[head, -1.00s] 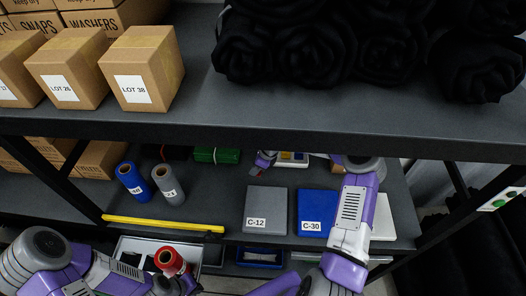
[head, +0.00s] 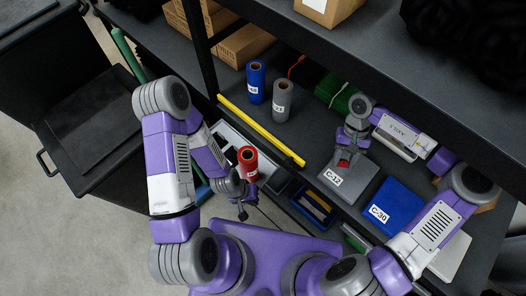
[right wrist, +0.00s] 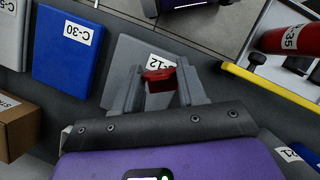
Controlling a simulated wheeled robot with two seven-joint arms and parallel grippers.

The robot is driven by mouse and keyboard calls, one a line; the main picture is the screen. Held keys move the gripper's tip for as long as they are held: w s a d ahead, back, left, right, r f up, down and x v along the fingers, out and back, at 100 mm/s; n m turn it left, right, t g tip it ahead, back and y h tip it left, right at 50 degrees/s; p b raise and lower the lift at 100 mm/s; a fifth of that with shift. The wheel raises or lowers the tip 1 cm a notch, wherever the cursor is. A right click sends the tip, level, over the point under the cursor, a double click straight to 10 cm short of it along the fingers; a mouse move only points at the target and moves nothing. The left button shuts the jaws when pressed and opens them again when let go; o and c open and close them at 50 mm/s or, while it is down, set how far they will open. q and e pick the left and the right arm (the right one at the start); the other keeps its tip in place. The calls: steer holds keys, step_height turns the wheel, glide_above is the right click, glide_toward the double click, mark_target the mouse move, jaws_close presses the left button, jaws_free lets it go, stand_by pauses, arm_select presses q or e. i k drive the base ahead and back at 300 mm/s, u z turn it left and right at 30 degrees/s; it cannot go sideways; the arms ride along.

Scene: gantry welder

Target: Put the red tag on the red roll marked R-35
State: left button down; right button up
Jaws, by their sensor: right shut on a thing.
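The red roll (head: 247,163) stands in a white tray on the lower level in the head view. In the right wrist view the red roll (right wrist: 292,40) is at the upper right, its label reading "-35" with the start cut off. My right gripper (head: 344,158) is shut on the small red tag (right wrist: 158,75), held over the grey C-12 box, apart from the roll. The tag (head: 343,163) also shows in the head view. My left gripper (head: 243,210) hangs just below the roll in the picture; its fingers are too small to read.
A yellow bar (head: 262,131) runs along the shelf edge between roll and right gripper. The grey C-12 box (head: 351,184) and blue C-30 box (head: 390,208) lie beside it. Blue (head: 256,82) and grey (head: 282,100) rolls stand behind. The upper shelf (head: 345,55) overhangs.

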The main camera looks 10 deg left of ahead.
mark_target(248, 155)
steer(key=k, duration=1.55)
steer(key=u, duration=0.95)
steer(key=i, duration=1.65)
steer(key=z, duration=0.85)
